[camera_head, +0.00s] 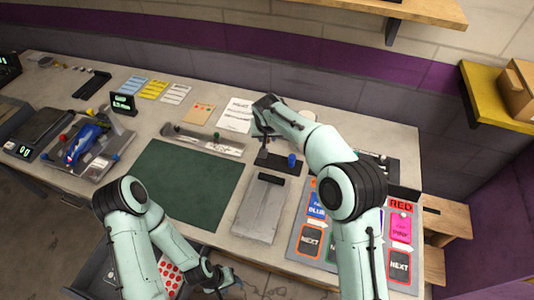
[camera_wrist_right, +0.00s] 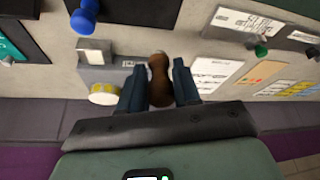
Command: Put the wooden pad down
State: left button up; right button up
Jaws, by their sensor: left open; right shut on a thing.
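My right gripper (camera_wrist_right: 157,88) is shut on a brown, rounded wooden piece, the wooden pad (camera_wrist_right: 160,72), which stands between its two dark fingers in the right wrist view. Only this side of the pad shows, so I cannot tell whether its underside touches anything. In the head view the right gripper (camera_head: 261,122) is over the back of the table, beyond the grey metal plate; the pad cannot be made out there. My left gripper (camera_head: 222,280) is open and empty by the table's front edge.
A dark fixture with a blue knob (camera_head: 292,160) stands near the right gripper. A green mat (camera_head: 185,185) lies left of the grey plate (camera_head: 262,210). White paper (camera_head: 237,114) lies at the back. Coloured cards (camera_head: 312,240) lie on the right. The green mat is clear.

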aim_at(267, 160)
notch_tip(267, 160, down, 9)
jog(key=shift+f, duration=0.1)
dwell(0.3)
jog(key=shift+f, duration=0.1)
jog(key=o, duration=1.1)
jog(key=shift+c, duration=0.2)
jog(key=v, duration=1.2)
jog(key=shift+b, duration=0.35)
